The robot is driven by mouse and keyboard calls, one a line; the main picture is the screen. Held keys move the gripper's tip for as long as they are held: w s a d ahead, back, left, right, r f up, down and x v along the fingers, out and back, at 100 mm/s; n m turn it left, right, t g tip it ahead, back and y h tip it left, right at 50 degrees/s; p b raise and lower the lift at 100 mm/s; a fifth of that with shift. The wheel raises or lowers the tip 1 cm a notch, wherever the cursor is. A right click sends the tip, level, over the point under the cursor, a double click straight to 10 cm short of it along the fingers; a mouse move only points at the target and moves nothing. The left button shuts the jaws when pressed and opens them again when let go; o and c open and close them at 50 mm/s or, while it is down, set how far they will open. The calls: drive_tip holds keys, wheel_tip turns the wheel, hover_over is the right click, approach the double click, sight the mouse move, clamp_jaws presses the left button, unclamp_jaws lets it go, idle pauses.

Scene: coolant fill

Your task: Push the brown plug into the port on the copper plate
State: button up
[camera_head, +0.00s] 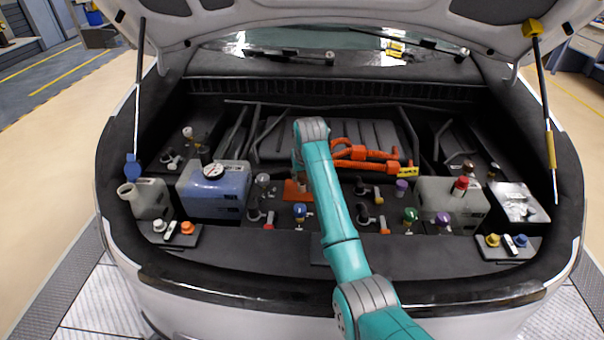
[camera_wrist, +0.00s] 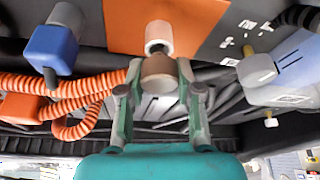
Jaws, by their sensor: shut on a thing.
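The copper plate (camera_wrist: 120,25) fills the top middle of the wrist view. Its port (camera_wrist: 158,33) is a pale round collar on the plate. My gripper (camera_wrist: 160,92) is shut on the brown plug (camera_wrist: 158,76), with one finger on each side of it. The plug is in line with the port and its front is right at the collar's rim; I cannot tell whether it touches or has entered. In the head view the copper plate (camera_head: 292,195) shows just left of my arm. My gripper and the plug are mostly hidden there by my wrist.
Orange cables (camera_wrist: 65,85) run left of the gripper, by a blue connector (camera_wrist: 52,48). A grey connector block (camera_wrist: 285,70) stands to the right. In the head view a blue tank (camera_head: 218,195) is at left and a grey tank (camera_head: 450,205) at right, under the raised hood.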

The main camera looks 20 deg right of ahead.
drive_tip(key=shift+f, duration=0.9)
drive_tip(key=o, duration=0.8)
drive_tip(key=shift+o, duration=0.2)
drive_tip(key=shift+r, duration=0.1)
drive_tip(key=v, duration=1.2)
drive_tip(key=shift+s, duration=0.1)
